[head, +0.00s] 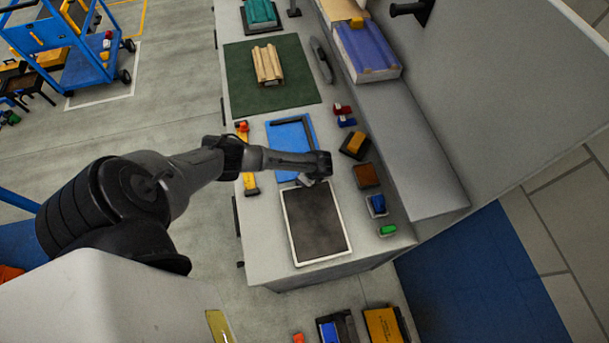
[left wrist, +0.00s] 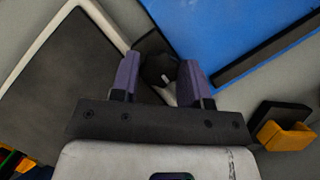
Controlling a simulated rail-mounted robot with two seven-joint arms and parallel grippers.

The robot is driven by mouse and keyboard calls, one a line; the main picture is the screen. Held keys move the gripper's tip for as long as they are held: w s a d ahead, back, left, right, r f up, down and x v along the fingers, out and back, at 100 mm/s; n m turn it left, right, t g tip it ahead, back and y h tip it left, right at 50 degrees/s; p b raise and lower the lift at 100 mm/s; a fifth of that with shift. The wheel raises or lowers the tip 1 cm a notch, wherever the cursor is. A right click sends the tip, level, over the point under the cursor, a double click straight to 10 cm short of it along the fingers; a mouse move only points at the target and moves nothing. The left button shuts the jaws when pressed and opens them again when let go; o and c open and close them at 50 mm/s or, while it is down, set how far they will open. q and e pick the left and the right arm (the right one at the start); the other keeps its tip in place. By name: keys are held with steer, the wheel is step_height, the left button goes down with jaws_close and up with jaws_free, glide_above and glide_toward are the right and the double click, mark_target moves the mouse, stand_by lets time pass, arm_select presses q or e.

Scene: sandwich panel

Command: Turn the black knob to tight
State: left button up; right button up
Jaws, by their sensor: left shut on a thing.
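The black knob (left wrist: 158,68) shows in the left wrist view between two purple fingers, with a small white mark on it. My left gripper (left wrist: 160,80) is shut on the knob. In the head view my left gripper (head: 308,182) is low over the workbench, at the top edge of a dark panel with a white frame (head: 316,222). The knob is hidden there by my arm. The dark panel also shows at the left of the left wrist view (left wrist: 58,85). My right gripper is not in view.
A blue panel (head: 290,135) with a black strip lies just beyond the dark panel. A yellow and black block (head: 354,145), a brown block (head: 367,175) and small blue and green parts stand to the right. A green mat (head: 250,85) lies farther back on the bench (head: 262,262).

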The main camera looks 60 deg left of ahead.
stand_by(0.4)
arm_select(q)
steer(key=o, duration=0.9)
steer(key=shift+w+d+r, duration=0.1)
steer(key=shift+d+r, duration=0.1)
steer(key=shift+r, duration=0.35)
steer(key=v, duration=1.2)
steer(key=shift+w+d+r, duration=0.1)
steer(key=shift+r, duration=0.15)
